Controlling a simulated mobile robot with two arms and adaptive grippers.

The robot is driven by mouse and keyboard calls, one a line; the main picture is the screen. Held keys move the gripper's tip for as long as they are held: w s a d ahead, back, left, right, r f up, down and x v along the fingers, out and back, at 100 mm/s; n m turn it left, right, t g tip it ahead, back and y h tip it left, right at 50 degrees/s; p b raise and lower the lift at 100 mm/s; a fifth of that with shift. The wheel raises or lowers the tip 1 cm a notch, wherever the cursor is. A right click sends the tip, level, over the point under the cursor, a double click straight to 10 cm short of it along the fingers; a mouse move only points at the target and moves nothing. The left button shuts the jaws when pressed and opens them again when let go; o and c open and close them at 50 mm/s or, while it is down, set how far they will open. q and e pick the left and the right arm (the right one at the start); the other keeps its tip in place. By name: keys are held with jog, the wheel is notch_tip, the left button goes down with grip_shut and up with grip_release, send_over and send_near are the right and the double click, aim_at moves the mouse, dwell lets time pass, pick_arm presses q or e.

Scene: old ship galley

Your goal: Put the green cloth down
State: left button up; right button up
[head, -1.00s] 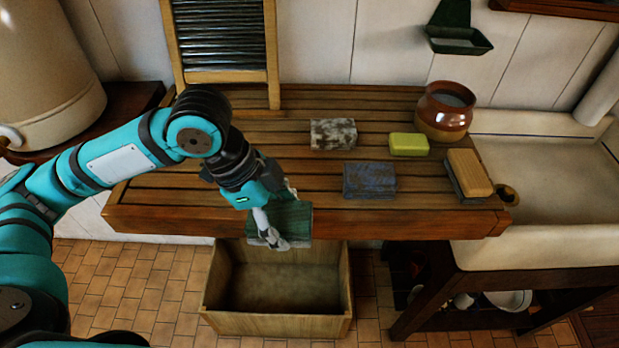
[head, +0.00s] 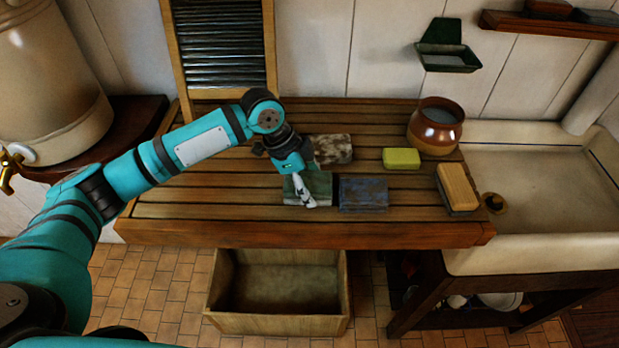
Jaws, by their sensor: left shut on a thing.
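The green cloth (head: 318,184) is a small folded block over the slatted wooden counter (head: 200,208), just left of a folded blue cloth (head: 363,194). My left gripper (head: 303,198) is shut on the green cloth from above and partly covers it. The cloth appears at counter level, but I cannot tell whether it rests fully on the slats. My right gripper is not in view.
A mottled grey block (head: 333,149) lies just behind the green cloth. A yellow-green soap (head: 401,158), a brown pot (head: 436,126) and a wooden brush (head: 457,186) stand to the right, before the sink (head: 540,180). An open wooden crate (head: 280,320) sits below the counter.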

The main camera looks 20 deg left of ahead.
pick_arm(q)
jog(key=shift+s+f, duration=0.15)
jog(key=shift+f, duration=0.1)
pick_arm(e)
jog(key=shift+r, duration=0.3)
pick_arm(q)
jog(key=shift+f, duration=0.1)
jog(key=o, duration=1.4)
jog(key=shift+f, duration=0.1)
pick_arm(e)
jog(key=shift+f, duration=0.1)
pick_arm(q)
jog(key=shift+f+b, duration=0.15)
jog(key=shift+b, duration=0.3)
jog(key=shift+f+b, duration=0.1)
jog(key=shift+b, duration=0.45)
jog(key=b+v, duration=0.1)
jog(key=v, duration=0.2)
jog(key=b+v, duration=0.1)
jog(key=v, duration=0.1)
jog(key=shift+s+a+r+b, duration=0.25)
jog(key=shift+s+a+b, duration=0.05)
jog(key=shift+a, duration=0.1)
jog(key=b+v, duration=0.1)
jog(key=v, duration=1.1)
jog(key=shift+b, duration=0.4)
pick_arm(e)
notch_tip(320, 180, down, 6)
